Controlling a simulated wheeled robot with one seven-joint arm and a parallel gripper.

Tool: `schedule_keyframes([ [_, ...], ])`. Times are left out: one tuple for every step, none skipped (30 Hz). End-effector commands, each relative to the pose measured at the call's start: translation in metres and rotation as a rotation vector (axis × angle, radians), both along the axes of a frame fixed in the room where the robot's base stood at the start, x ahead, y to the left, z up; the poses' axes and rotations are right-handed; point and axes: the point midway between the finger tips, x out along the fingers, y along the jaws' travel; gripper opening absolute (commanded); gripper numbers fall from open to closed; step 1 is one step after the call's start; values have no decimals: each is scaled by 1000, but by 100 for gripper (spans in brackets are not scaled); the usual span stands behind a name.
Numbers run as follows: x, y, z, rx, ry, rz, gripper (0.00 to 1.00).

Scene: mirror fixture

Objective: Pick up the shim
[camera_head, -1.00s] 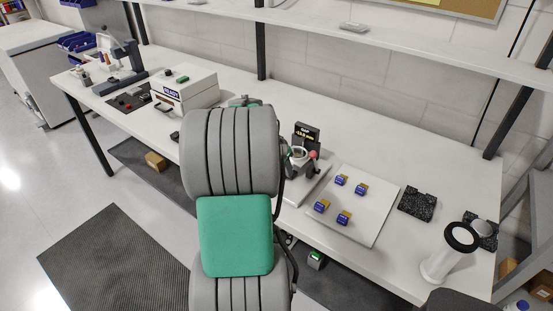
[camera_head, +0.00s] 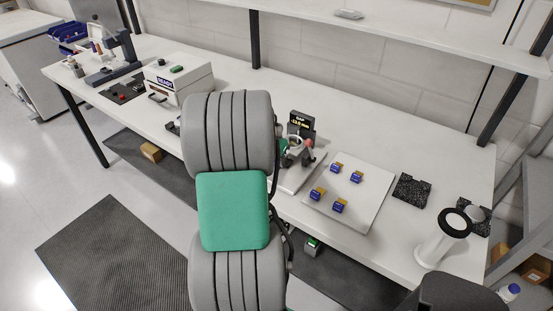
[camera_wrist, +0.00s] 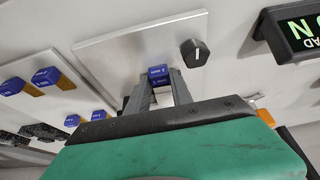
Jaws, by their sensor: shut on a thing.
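In the wrist view my gripper (camera_wrist: 160,88) is shut on a blue labelled block (camera_wrist: 158,74) that looks like a shim. The block sits between the fingertips in front of a pale plate (camera_wrist: 110,50); I cannot tell whether it touches the plate. Several similar blue shims with gold parts (camera_wrist: 45,76) lie to the left. In the head view these shims (camera_head: 357,177) lie apart on a white tray (camera_head: 372,197). My arm hides the gripper in the head view.
A mirror fixture (camera_head: 307,157) and a dark gap display (camera_head: 302,122) stand beside the tray. A dark knob (camera_wrist: 195,52) and a lit sign (camera_wrist: 292,32) are close by in the wrist view.

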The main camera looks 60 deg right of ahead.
Motion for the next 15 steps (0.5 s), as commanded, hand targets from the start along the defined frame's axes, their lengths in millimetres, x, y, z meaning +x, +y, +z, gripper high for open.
schedule_keyframes([
  [0, 0, 0, 0, 0, 0, 9],
  [0, 0, 0, 0, 0, 0, 7],
  [0, 0, 0, 0, 0, 0, 4],
  [0, 0, 0, 0, 0, 0, 1],
  [0, 0, 0, 0, 0, 0, 0],
  [0, 0, 0, 0, 0, 0, 0],
  [0, 0, 0, 0, 0, 0, 0],
  [0, 0, 0, 0, 0, 0, 0],
  [0, 0, 0, 0, 0, 0, 0],
  [0, 0, 0, 0, 0, 0, 0],
  [0, 0, 0, 0, 0, 0, 0],
  [0, 1, 0, 0, 0, 0, 0],
  [0, 2, 0, 0, 0, 0, 0],
  [0, 3, 0, 0, 0, 0, 0],
  [0, 6, 0, 0, 0, -1, 0],
])
